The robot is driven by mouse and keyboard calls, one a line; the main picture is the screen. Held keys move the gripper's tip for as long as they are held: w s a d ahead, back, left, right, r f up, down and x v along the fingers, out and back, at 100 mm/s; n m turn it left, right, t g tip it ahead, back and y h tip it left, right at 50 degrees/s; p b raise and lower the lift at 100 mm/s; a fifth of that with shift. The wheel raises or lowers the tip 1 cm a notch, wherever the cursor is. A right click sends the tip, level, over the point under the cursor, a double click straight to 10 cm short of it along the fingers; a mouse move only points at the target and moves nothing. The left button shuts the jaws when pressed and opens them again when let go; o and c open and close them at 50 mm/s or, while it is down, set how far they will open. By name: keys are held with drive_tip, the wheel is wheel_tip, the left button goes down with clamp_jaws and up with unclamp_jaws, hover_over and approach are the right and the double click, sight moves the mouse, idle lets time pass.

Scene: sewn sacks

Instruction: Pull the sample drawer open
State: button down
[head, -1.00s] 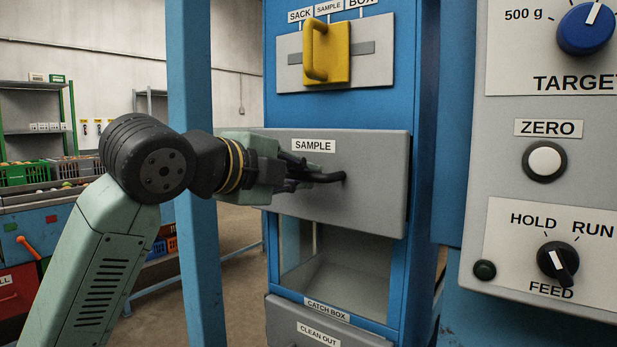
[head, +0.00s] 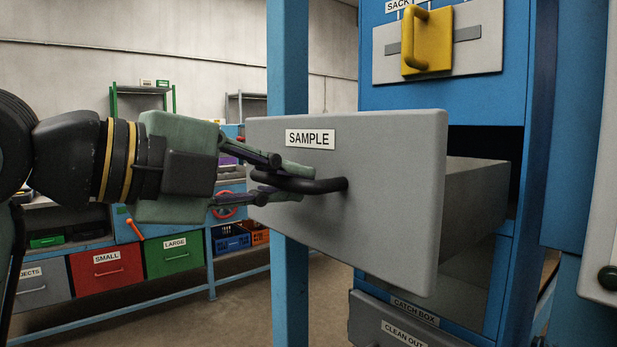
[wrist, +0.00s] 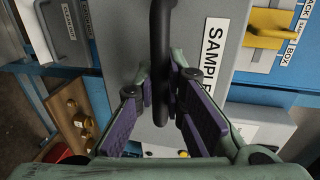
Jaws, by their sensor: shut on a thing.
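The sample drawer (head: 390,190) has a grey front with a SAMPLE label. It stands well out of the blue cabinet, and its side wall shows behind the front. Its black bar handle (head: 325,185) sticks out from the front. My gripper (head: 290,180) comes from the left and is shut on the handle. In the wrist view the handle (wrist: 159,60) runs between the purple-padded fingers of my gripper (wrist: 162,105). The drawer's inside is hidden behind its front in the head view.
A yellow handle (head: 428,42) sits on a plate above the drawer. The clean-out drawer (head: 400,330) is below it. A blue post (head: 288,70) stands behind my gripper. A bench with red (head: 106,270) and green (head: 174,254) bins stands at the back left.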

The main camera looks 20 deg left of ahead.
drive_tip(key=shift+s+a, duration=0.2)
drive_tip(key=shift+s, duration=0.1)
drive_tip(key=c, duration=1.6)
unclamp_jaws()
drive_tip(key=shift+c, duration=0.2)
drive_tip(key=v, duration=1.2)
